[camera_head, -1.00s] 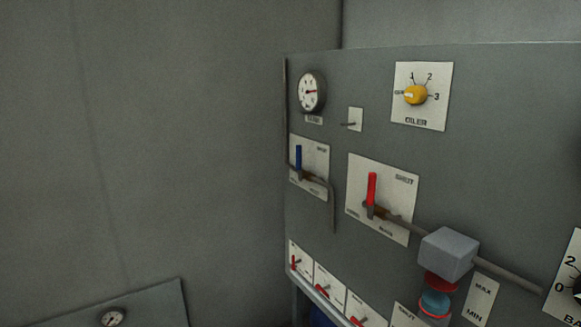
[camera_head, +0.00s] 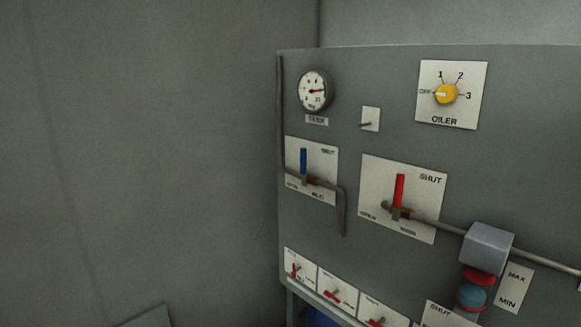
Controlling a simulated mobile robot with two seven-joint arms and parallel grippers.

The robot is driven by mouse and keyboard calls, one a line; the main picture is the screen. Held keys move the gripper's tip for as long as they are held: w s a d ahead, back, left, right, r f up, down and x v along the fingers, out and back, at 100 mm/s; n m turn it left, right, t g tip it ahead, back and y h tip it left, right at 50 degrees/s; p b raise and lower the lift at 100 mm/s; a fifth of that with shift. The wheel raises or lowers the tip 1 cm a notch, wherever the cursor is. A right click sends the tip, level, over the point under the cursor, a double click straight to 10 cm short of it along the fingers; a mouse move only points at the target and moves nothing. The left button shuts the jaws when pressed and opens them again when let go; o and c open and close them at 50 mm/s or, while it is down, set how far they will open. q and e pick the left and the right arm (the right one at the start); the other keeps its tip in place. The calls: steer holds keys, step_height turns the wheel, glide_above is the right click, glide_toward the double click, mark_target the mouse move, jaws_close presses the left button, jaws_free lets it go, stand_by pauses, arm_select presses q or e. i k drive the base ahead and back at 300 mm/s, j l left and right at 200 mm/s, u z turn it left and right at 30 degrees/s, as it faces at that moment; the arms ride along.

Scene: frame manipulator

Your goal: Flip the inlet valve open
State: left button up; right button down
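A valve with an upright red lever (camera_head: 399,190) is on a white plate on the grey panel. Its plate reads SHUT at the upper right; the smaller lettering is blurred. A valve with an upright blue lever (camera_head: 303,161) is on another white plate to its left. Its lettering is too small to read surely, so I cannot tell which valve is the inlet. Both levers stand across their horizontal pipes. Neither of my grippers is in view.
The grey panel (camera_head: 370,70) carries a round gauge (camera_head: 315,91), a small toggle (camera_head: 370,119) and a yellow OILER knob (camera_head: 445,94). A grey block (camera_head: 488,248) sits on the pipe at right. Several small red levers line the bottom. Bare wall fills the left.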

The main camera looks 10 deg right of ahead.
mark_target(303, 151)
steer(key=i+l, duration=0.1)
steer(key=i, duration=1.2)
steer(key=l, duration=0.1)
